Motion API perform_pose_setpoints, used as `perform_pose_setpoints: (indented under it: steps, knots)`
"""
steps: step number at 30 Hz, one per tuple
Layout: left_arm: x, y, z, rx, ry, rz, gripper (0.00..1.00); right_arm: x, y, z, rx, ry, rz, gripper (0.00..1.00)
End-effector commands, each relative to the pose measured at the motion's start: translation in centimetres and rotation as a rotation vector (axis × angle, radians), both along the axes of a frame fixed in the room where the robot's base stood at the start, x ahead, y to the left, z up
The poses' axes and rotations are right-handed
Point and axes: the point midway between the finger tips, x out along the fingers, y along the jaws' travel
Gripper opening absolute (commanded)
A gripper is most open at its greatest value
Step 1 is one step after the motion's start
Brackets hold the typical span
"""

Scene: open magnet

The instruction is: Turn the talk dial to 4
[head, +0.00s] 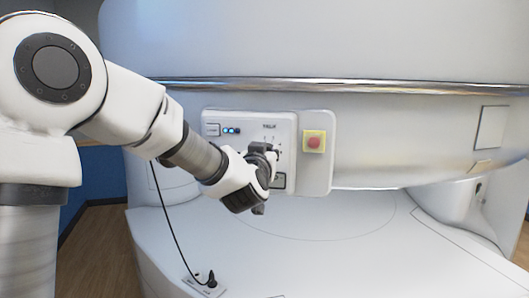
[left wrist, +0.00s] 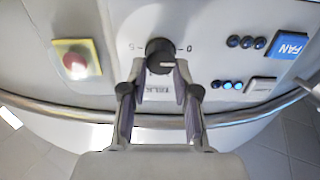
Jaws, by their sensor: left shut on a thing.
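The talk dial (left wrist: 160,56) is a round dark knob with a pale mark, on a light panel. In the left wrist view, which looks upside down, TALK is printed beside it, with a 0 on its right and what looks like a 5 on its left. My left gripper (left wrist: 161,68) is shut on the dial, one finger on each side. In the head view, my left gripper (head: 263,156) is at the control panel (head: 287,131), below the TALK label, and hides most of the dial. I cannot read which number the dial points to. My right gripper is not in view.
A red button (head: 314,142) on a yellow plate sits right of the gripper in the head view. The left wrist view shows a blue FAN label (left wrist: 289,46) and small round buttons. A metal rail (head: 350,86) runs above the panel.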

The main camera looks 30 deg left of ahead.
Motion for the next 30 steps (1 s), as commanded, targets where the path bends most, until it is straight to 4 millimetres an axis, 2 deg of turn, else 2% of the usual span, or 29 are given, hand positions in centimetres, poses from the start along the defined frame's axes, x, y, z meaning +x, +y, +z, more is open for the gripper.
perform_pose_setpoints:
  steps: [30]
  knots:
    - [0.15, -0.14, -0.23, 0.864, 0.379, 0.008, 0.0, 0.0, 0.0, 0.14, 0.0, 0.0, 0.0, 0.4]
